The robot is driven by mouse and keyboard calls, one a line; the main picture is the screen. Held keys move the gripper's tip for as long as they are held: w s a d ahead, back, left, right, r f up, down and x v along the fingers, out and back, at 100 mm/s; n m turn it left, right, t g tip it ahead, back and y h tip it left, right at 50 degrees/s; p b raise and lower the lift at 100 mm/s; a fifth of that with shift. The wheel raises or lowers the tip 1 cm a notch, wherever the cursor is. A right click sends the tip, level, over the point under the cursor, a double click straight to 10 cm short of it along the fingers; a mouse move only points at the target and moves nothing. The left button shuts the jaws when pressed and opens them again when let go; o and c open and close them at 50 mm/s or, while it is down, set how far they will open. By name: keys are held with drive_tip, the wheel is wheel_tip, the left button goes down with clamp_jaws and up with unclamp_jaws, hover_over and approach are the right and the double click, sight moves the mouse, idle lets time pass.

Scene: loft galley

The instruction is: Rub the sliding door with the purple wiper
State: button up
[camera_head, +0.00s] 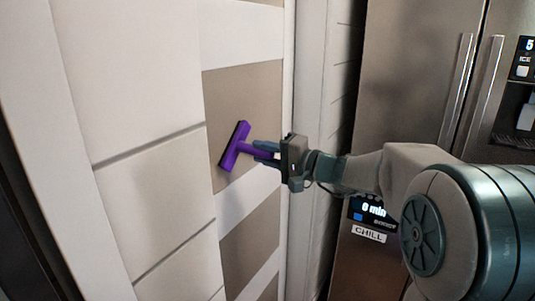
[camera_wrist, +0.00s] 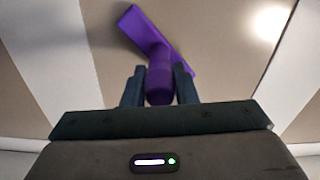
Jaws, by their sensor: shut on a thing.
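The purple wiper (camera_head: 236,147) is held in my gripper (camera_head: 266,152) by its handle, with its head tilted in front of the sliding door. In the wrist view the wiper (camera_wrist: 151,36) stands out from between the two fingers of my gripper (camera_wrist: 159,88), which are shut on the handle. The sliding door (camera_head: 181,178) has white slats and beige panels and fills the left half of the head view. The door also shows in the wrist view (camera_wrist: 216,35) behind the wiper head. The head is at or very near a beige panel; I cannot tell whether it touches.
A steel fridge (camera_head: 405,75) with vertical handles and an ice dispenser stands on the right, behind my arm. A narrow white panelled strip (camera_head: 318,90) lies between the door and the fridge. A bright glare spot shows on the door in the wrist view.

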sight(272, 156)
drive_tip(key=shift+s+f+b, duration=0.1)
drive_tip(key=shift+s+b, duration=0.4)
drive_tip(key=shift+s, duration=0.05)
drive_tip(key=b+v, duration=0.1)
drive_tip(key=v, duration=0.3)
drive_tip(key=shift+w+d+b, duration=0.15)
drive_tip(key=shift+w+b, duration=0.1)
drive_tip(key=shift+b, duration=0.15)
drive_tip(key=shift+s+d, duration=0.3)
drive_tip(key=shift+d, duration=0.15)
drive_tip(key=shift+d, duration=0.15)
drive_tip(key=shift+b+v, duration=0.6)
drive_tip(key=shift+v, duration=0.5)
drive_tip(key=shift+s+d, duration=0.15)
drive_tip(key=shift+s, duration=0.1)
